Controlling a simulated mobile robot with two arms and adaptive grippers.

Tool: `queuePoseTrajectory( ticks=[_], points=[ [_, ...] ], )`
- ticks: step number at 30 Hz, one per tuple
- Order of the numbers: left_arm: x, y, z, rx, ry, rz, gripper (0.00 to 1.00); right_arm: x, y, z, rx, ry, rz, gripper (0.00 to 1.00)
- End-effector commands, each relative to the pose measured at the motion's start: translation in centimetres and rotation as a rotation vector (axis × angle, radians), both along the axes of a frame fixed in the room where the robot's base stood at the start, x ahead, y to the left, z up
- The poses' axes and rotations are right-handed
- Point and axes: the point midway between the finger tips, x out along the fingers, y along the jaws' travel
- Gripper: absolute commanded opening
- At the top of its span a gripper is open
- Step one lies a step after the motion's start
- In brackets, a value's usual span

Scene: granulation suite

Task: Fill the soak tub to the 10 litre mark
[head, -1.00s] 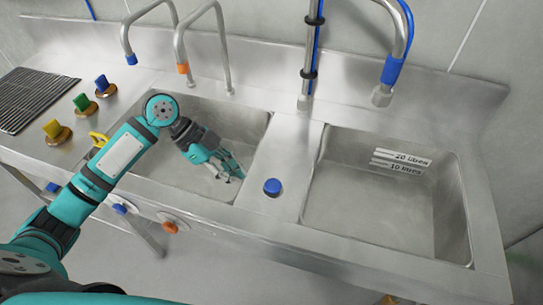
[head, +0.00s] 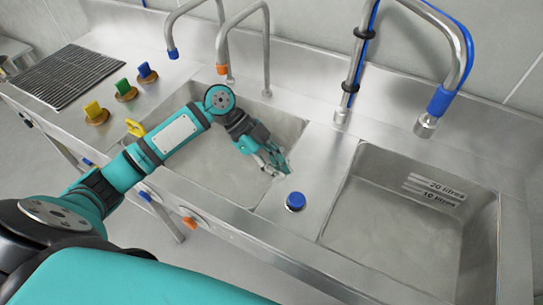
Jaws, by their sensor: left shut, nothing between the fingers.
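A round blue button (head: 295,201) sits on the ledge between the two basins. My left gripper (head: 277,170) is shut and empty, over the right end of the left basin (head: 200,165), a little beyond and left of the blue button. My right gripper is out of view.
Two bent spouts, one with a blue tip (head: 173,54) and one with an orange tip (head: 221,69), stand behind the left basin. Yellow, green and blue knobs (head: 125,90) stand left. Blue and orange knobs (head: 189,223) are on the front panel. A drain grille (head: 70,75) lies far left.

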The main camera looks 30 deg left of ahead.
Motion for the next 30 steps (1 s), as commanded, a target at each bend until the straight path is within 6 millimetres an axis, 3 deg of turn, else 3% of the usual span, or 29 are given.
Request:
queuePoseTrajectory(
  ticks=[6, 15, 30],
  points=[
    [-0.2, -3.5, -3.0, -0.003, 0.004, 0.000, 0.00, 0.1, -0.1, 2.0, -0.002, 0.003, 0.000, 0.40],
    [-0.1, -3.4, -6.9, 0.001, 0.002, 0.002, 0.00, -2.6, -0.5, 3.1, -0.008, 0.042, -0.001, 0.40],
    [-0.1, -3.3, -7.9, 0.001, 0.001, 0.001, 0.00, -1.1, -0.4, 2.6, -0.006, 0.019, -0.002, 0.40]
  ],
)
